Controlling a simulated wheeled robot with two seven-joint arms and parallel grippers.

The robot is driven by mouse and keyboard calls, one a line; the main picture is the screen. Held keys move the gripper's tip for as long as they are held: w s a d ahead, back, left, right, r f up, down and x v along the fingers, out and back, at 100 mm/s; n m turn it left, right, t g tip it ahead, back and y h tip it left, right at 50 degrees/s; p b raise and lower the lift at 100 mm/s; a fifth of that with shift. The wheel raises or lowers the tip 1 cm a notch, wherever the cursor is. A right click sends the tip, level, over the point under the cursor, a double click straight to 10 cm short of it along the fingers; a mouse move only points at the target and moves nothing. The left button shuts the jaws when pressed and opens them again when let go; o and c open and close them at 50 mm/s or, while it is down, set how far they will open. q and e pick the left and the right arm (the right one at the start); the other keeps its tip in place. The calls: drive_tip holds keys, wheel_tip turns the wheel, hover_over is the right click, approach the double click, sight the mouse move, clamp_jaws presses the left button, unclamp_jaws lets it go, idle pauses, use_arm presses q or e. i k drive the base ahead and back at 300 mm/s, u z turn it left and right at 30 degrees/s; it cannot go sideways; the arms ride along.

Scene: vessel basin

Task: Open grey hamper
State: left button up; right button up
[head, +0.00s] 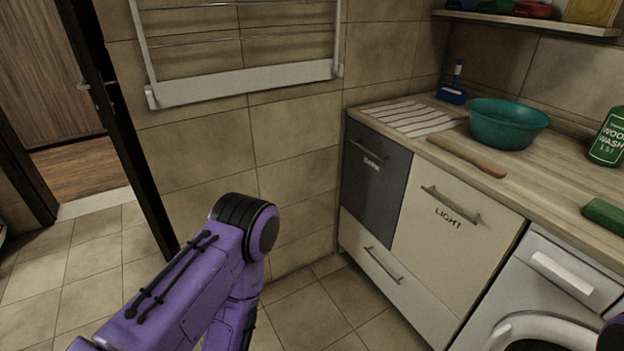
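The grey hamper (375,187) is the dark grey front marked "DARK" at the left end of the counter unit in the head view. Its bar handle (368,150) runs across near the top. The front looks closed, flush with its neighbour. My purple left arm comes in from the lower left and bends down in front of the tiled wall, left of the hamper and apart from it. My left gripper is out of view below the frame. A small dark purple piece of my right arm shows at the right edge; my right gripper is out of view.
A cream "LIGHT" front (447,226) adjoins on the right, with a cream drawer (392,285) below and a washing machine (540,292) beyond. On the counter are a striped cloth (410,116), teal basin (508,124) and wooden stick (466,156). A drying rack (240,84) hangs on the wall.

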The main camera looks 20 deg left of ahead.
sight(376, 174)
drive_tip(key=z, duration=0.15)
drive_tip(key=i, duration=1)
drive_tip(key=u, duration=0.25)
